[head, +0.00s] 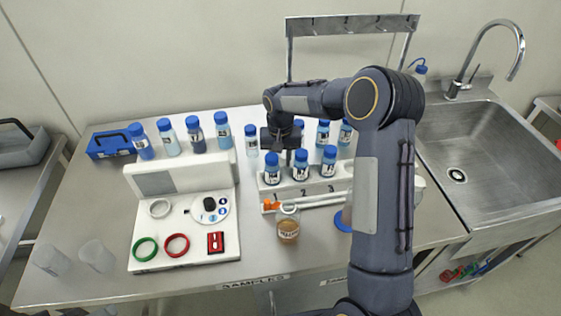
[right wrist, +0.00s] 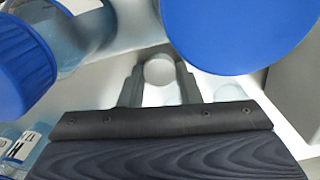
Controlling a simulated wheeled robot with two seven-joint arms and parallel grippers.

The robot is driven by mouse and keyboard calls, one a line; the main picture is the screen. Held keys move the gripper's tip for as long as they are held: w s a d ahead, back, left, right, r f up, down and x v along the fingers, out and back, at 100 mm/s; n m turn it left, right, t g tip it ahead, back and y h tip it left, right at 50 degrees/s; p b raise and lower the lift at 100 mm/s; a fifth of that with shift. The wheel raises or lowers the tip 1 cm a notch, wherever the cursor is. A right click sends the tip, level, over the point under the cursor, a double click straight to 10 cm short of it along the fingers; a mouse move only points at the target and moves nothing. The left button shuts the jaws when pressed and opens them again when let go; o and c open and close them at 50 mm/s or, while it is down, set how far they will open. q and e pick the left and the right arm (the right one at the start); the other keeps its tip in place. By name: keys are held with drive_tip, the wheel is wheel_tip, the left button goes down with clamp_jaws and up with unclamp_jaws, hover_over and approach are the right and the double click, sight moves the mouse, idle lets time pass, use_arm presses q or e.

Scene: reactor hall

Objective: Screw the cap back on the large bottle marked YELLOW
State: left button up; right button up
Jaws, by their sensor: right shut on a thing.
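Several blue-capped bottles stand at the back left (head: 194,140), and more stand in a white rack (head: 310,188) numbered 1, 2, 3. Their labels are too small to read, so I cannot tell which is marked YELLOW. My right gripper (head: 286,153) is low behind the rack's front row, among the bottles. In the right wrist view its fingers (right wrist: 160,82) are closed around a small pale round thing (right wrist: 159,70). A large blue cap (right wrist: 238,30) is close beside them, and another blue-capped bottle (right wrist: 18,68) is at left. My left gripper is out of view.
An open jar (head: 288,229) of amber liquid stands in front of the rack. A white tray with coloured rings (head: 160,247) is left of it. A blue tool box (head: 108,145) is at the back left and a sink (head: 480,165) at right. The front bench strip is mostly free.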

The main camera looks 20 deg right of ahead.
sight(281, 162)
drive_tip(key=shift+r, duration=0.1)
wheel_tip(281, 162, up, 10)
drive_tip(key=b, duration=0.1)
idle(0.5)
